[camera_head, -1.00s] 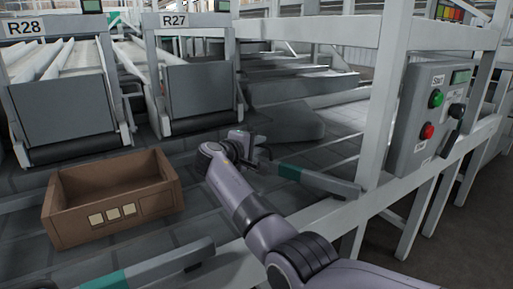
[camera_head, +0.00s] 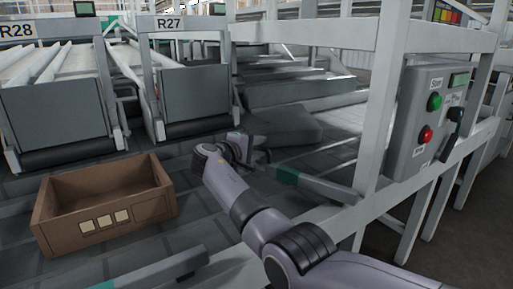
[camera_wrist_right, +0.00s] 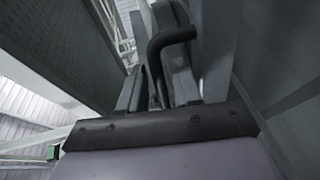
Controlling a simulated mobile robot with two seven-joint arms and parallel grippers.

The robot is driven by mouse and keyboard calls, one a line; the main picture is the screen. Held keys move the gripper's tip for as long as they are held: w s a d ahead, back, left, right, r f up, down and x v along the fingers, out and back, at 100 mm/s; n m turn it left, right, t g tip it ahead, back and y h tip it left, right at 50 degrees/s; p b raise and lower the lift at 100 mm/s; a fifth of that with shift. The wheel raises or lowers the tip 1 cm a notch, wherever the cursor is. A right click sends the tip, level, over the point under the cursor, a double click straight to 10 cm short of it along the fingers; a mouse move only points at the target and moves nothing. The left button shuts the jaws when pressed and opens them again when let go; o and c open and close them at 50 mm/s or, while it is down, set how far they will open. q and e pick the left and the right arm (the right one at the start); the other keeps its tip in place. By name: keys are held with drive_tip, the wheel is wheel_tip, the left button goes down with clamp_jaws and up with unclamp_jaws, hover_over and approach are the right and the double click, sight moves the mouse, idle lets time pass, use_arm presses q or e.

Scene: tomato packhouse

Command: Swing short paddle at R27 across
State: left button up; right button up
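The short paddle (camera_head: 318,185) is a grey bar with a green band. It reaches from the white frame on the right out over the dark belt, in front of the lane signed R27 (camera_head: 171,24). My right gripper (camera_head: 250,152) is at the paddle's free end, beside its dark handle. In the right wrist view the bent black handle (camera_wrist_right: 172,37) runs down between the fingers of my right gripper (camera_wrist_right: 160,88). I cannot tell whether the fingers press on it. My left gripper is out of view.
An open brown crate (camera_head: 150,207) with pale squares on its side sits on the belt at left. Another green-banded bar (camera_head: 160,270) lies at the front edge. A grey control box (camera_head: 417,140) with green and red buttons hangs on the right frame. Bare belt lies between crate and gripper.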

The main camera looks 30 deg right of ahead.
drive_tip(key=shift+a, duration=0.15)
